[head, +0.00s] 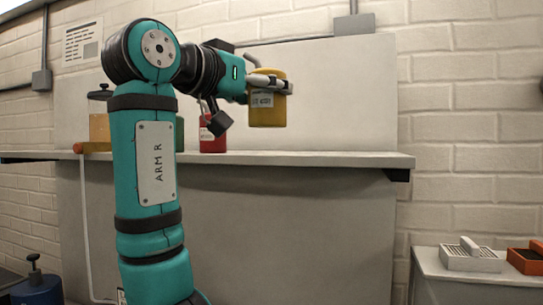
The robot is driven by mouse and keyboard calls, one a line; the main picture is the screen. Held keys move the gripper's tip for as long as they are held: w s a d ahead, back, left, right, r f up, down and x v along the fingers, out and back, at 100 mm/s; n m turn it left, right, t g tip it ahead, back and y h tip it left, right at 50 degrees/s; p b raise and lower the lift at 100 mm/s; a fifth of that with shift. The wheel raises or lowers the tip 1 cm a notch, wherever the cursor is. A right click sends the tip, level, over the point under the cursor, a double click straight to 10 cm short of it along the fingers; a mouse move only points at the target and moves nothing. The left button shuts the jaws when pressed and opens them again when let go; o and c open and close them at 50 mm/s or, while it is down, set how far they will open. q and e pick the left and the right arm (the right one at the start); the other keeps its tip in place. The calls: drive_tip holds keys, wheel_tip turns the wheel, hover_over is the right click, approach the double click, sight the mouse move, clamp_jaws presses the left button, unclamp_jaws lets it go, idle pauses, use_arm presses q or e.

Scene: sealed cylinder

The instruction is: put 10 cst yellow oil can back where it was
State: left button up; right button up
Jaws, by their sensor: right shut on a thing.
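The yellow oil can (267,110) is upright in the head view, with a pale label too small to read. My right gripper (275,84) is shut on its upper part, reaching in from the left. The can's bottom shows above the shelf (330,158), with pale back panel visible between them. My left gripper is not in view.
A red can (213,137) stands on the shelf left of the yellow can. A green thing (180,134) is mostly hidden behind my arm. An amber container (99,127) stands farther left. The shelf's right part is clear. A low cabinet (470,280) holds trays at lower right.

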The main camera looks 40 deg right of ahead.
sight(258, 90)
drive_tip(key=shift+w+a+r+p, duration=0.1)
drive_tip(key=shift+a+r+p, duration=0.3)
drive_tip(key=shift+a, duration=0.1)
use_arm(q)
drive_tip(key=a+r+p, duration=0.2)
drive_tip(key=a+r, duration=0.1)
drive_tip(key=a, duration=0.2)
use_arm(e)
drive_tip(key=w+d, duration=0.2)
drive_tip(key=w, duration=0.1)
drive_tip(key=shift+d, duration=0.2)
drive_tip(key=w+d+f+p, duration=0.1)
drive_tip(key=w+d+p, duration=0.1)
drive_tip(key=w, duration=0.1)
drive_tip(key=w+d+f+p, duration=0.2)
drive_tip(key=d+p, duration=0.1)
drive_tip(key=w+d+f+p, duration=0.1)
drive_tip(key=w+d+p, duration=0.1)
drive_tip(key=w+d, duration=0.1)
drive_tip(key=shift+w+f, duration=0.35)
drive_tip(key=shift+f, duration=0.35)
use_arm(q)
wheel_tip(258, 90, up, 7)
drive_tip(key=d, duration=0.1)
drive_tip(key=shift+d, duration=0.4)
use_arm(e)
drive_tip(key=shift+f, duration=0.1)
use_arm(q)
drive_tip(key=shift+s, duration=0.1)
